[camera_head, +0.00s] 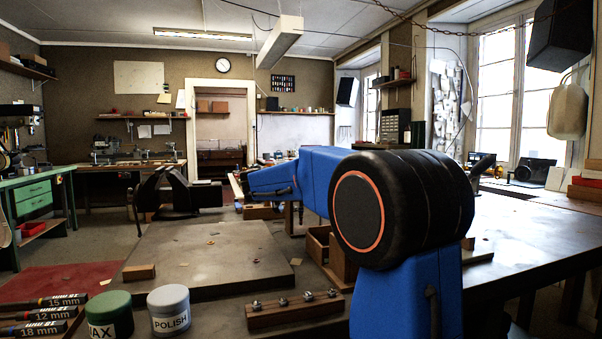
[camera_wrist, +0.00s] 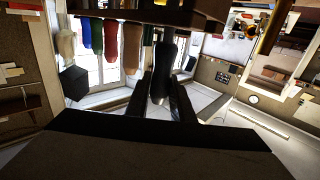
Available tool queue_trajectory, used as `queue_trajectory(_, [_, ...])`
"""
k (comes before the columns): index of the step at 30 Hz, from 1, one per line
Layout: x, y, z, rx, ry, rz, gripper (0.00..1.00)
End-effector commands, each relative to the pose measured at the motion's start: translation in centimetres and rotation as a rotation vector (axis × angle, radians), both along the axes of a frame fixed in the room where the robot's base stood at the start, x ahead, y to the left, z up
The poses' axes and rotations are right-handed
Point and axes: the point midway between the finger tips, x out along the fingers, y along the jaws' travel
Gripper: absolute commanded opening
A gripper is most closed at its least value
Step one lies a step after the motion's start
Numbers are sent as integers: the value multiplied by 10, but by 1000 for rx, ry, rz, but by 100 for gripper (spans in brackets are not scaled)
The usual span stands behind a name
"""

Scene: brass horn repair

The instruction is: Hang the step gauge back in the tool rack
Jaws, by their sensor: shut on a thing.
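In the wrist view, which is upside down, my gripper (camera_wrist: 165,88) is shut on a dark, rounded, handle-like thing, which I take for the step gauge (camera_wrist: 160,75). Its upper end in that picture reaches the brown wooden rack (camera_wrist: 150,14) along the top edge. I cannot tell whether it touches the rack or is seated in it. Several coloured handles, green (camera_wrist: 97,36), red (camera_wrist: 111,38) and brown (camera_wrist: 131,42), sit in a row at the rack, left of the held thing. In the head view my arm hides my fingertips, and I cannot make out the gauge there.
In the head view a bench holds a flat plate (camera_head: 215,258), a green tin (camera_head: 109,315), a grey polish tin (camera_head: 170,310) and a wooden block with metal pieces (camera_head: 295,311). Tools marked in mm (camera_head: 40,315) lie at lower left. A dark vise (camera_head: 175,192) stands behind.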

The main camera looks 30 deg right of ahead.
Motion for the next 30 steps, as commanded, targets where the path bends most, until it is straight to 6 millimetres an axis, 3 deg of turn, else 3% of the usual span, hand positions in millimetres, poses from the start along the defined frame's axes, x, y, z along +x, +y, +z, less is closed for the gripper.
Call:
queue_trajectory(17, [0, 0, -18, 0, 0, 0, 0])
queue_trajectory(18, [0, 0, -18, 0, 0, 0, 28])
queue_trajectory(20, [0, 0, -18, 0, 0, 0, 43])
queue_trajectory(30, [-1, 2, -18, 0, 1, 0, 43])
